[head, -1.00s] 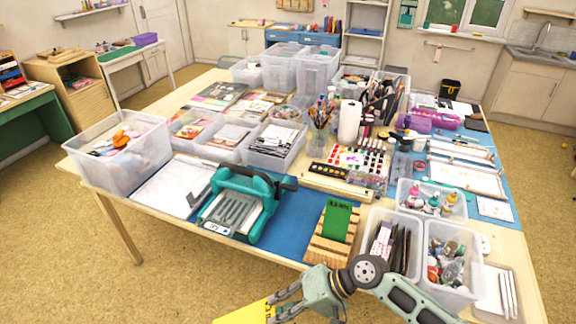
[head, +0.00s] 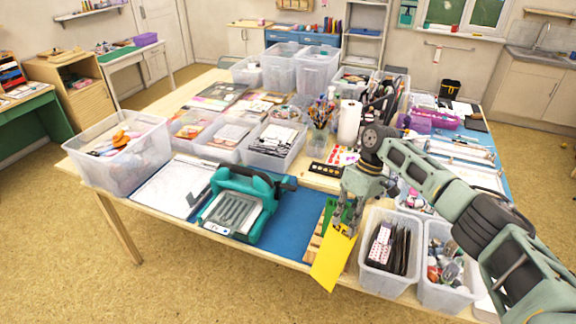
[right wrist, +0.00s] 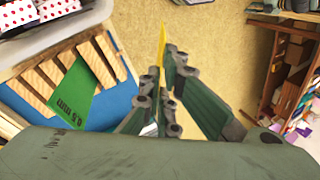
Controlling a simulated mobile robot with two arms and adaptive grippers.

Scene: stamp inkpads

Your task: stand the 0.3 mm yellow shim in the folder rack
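My right gripper (head: 347,225) is shut on the yellow shim (head: 333,264), which hangs down from the fingers. In the right wrist view the shim (right wrist: 162,42) is seen nearly edge-on between the fingers (right wrist: 163,75), with floor behind it. The wooden slatted folder rack (head: 313,245) is at the table's front edge, partly hidden by the shim and gripper. In the right wrist view the rack (right wrist: 101,62) holds a green shim (right wrist: 72,96) marked 0.5 mm. The yellow shim is beside the rack, apart from its slots in the wrist view. My left gripper is not in view.
A clear bin with dark folders and a dotted item (head: 375,268) stands right of the rack, with a bin of bottles (head: 430,295) beyond. A teal press (head: 240,205) is to the left. Bare blue mat (head: 290,222) lies between press and rack.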

